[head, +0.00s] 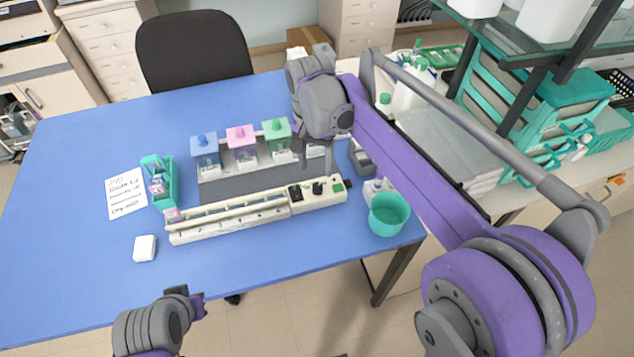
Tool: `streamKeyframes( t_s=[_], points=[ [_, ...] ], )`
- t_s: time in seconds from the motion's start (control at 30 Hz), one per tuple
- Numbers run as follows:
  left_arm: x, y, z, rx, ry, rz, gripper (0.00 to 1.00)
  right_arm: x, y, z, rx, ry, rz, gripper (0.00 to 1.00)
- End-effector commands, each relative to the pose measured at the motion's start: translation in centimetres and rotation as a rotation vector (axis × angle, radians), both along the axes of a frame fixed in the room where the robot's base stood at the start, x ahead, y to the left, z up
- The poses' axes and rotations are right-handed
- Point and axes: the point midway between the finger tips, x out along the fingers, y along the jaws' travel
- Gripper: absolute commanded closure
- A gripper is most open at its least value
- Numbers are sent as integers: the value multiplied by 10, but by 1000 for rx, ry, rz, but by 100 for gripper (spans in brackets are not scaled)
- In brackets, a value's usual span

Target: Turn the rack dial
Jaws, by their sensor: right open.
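The long cream rack (230,217) lies across the blue table. At its right end is a control panel with a black dial (318,187), a black part to the dial's left and a green button (338,186) to its right. My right gripper (316,156) points down, open, behind and above the dial, apart from it; its fingers are small in view. My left gripper (193,301) is low at the front edge of the table, away from the rack; its fingers are too unclear to tell open from shut.
Blue (204,152), pink (241,150) and green (277,140) lidded jars stand behind the rack. A teal cup (388,214) stands right of the panel. A teal slide holder (160,180), written sheet (126,193) and white block (145,248) lie left. The front left table is clear.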

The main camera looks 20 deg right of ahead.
Motion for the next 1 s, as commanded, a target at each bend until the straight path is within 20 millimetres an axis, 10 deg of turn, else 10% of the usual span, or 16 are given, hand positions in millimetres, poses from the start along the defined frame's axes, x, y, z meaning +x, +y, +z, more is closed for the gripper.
streamKeyframes(
  t_s=[0.33,0.77,1.0],
  points=[
    [-2,0,-5,0,3,0,100,-2,-2,-61,1,-1,0,36],
    [-2,0,-6,0,4,0,100,-2,-3,-74,0,-1,1,36],
    [-2,0,-6,0,4,0,100,-2,-3,-74,0,-1,1,74]
  ],
)
